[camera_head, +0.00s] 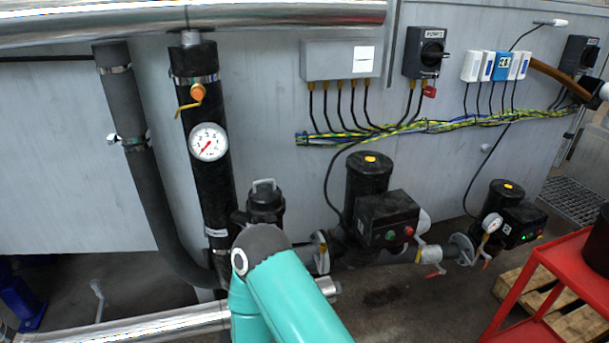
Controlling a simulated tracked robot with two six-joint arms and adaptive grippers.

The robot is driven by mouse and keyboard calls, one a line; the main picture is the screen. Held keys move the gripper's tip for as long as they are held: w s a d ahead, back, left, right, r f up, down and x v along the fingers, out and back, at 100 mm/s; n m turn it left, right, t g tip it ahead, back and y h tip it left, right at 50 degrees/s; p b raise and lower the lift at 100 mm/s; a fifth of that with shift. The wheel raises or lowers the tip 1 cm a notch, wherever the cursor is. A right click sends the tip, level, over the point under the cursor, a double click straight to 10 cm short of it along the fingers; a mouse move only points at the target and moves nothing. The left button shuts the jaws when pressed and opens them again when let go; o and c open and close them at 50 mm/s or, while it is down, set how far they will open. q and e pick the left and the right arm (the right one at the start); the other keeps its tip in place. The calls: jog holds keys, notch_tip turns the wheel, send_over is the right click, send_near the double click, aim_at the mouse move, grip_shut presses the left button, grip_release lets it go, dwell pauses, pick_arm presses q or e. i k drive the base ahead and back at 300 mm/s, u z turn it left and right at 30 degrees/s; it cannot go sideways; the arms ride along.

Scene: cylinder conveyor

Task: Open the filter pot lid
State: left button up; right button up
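The filter pot (265,213) looks to be the small black cylinder just right of the black vertical pipe. Its black lid (265,196) has a grey bar handle (264,183) on top and sits on the pot. A teal arm of mine with a dark grey joint cap rises from the bottom centre and hides the pot's lower part. I cannot tell which arm it is. Neither gripper shows, and nothing is seen touching the lid or its handle.
A silver pipe (160,327) crosses low at left. A red cart (565,262) is at lower right.

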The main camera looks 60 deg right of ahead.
aim_at(265, 200)
jog(key=i, duration=0.45)
jog(key=z, duration=0.7)
jog(key=k, duration=0.4)
jog(key=z, duration=0.25)
jog(key=i, duration=0.4)
jog(key=u, duration=0.1)
